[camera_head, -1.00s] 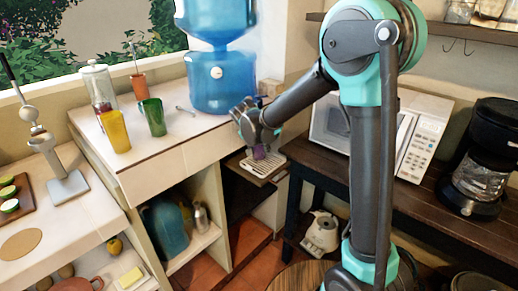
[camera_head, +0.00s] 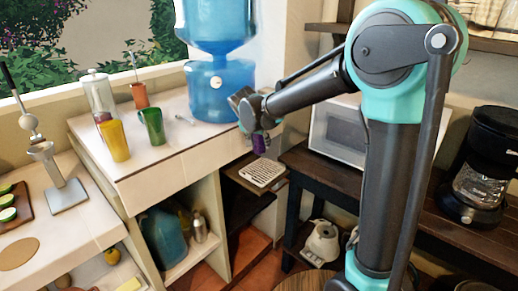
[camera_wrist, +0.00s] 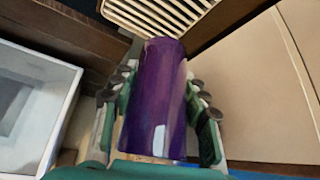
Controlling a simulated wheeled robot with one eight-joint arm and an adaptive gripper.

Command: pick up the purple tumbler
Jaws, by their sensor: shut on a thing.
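The purple tumbler (camera_wrist: 158,95) fills the middle of the wrist view, between the two fingers of my gripper (camera_wrist: 160,115). My gripper is shut on it, one finger on each side. In the head view my gripper (camera_head: 258,132) is in front of the blue water jug, and a small part of the purple tumbler (camera_head: 259,144) shows below it. The tumbler is above the slatted drip tray (camera_head: 262,173), apart from it. My gripper hides part of the tumbler in the head view.
A yellow tumbler (camera_head: 115,141) and a green tumbler (camera_head: 152,127) stand on the counter to the left. The blue water jug (camera_head: 219,90) is just behind my gripper. A microwave (camera_head: 340,130) and a dark coffee maker (camera_head: 485,165) stand on the dark table at right.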

